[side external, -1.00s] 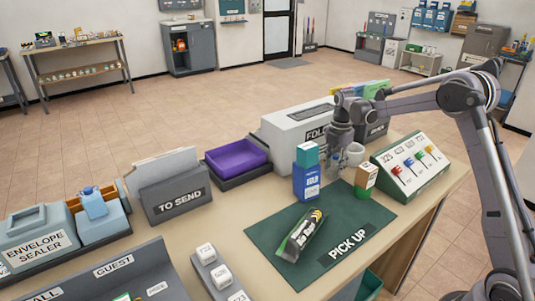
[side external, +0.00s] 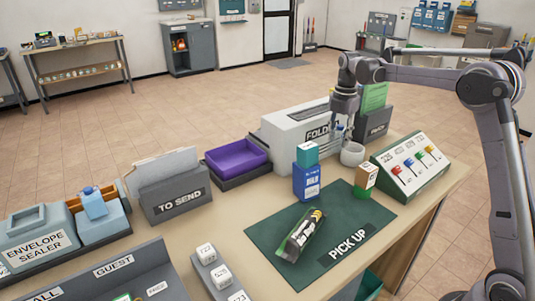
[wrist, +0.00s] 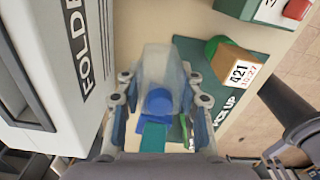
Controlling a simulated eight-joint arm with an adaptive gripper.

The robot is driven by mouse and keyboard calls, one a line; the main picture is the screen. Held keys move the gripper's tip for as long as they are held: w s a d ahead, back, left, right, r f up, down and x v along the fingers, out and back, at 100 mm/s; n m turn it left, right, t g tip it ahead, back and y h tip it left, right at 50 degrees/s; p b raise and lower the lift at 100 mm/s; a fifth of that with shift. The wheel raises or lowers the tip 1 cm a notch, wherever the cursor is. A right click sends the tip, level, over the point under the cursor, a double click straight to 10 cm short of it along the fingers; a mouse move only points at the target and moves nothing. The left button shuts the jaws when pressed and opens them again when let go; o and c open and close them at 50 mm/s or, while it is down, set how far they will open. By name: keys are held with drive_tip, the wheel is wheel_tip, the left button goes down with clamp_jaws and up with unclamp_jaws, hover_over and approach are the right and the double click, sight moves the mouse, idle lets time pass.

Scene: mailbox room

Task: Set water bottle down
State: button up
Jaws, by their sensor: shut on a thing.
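My gripper (side external: 342,118) is above the counter, in front of the grey folder machine (side external: 300,125). In the wrist view my gripper (wrist: 160,108) is shut on a translucent water bottle (wrist: 165,72) that has a blue part at its near end.
A blue box with a teal top (side external: 307,182) and a brown-green box (side external: 364,180) stand at the mat's back edge.

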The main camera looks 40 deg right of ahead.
wheel_tip(320, 180, up, 12)
drive_tip(key=shift+a, duration=0.15)
drive_tip(key=w+a+n, duration=0.2)
drive_tip(key=a+n, duration=1)
drive_tip(key=a, duration=2.8)
wheel_tip(320, 180, down, 11)
drive_tip(key=a+f, duration=0.2)
drive_tip(key=a, duration=0.2)
drive_tip(key=a+f, duration=0.5)
drive_tip(key=a, duration=0.2)
drive_tip(key=shift+a+f, duration=0.15)
drive_tip(key=shift+a, duration=0.2)
drive_tip(key=shift+f, duration=2)
drive_tip(key=shift+f, duration=0.1)
drive_tip(key=o, duration=0.9)
drive_tip(key=shift+o, duration=0.2)
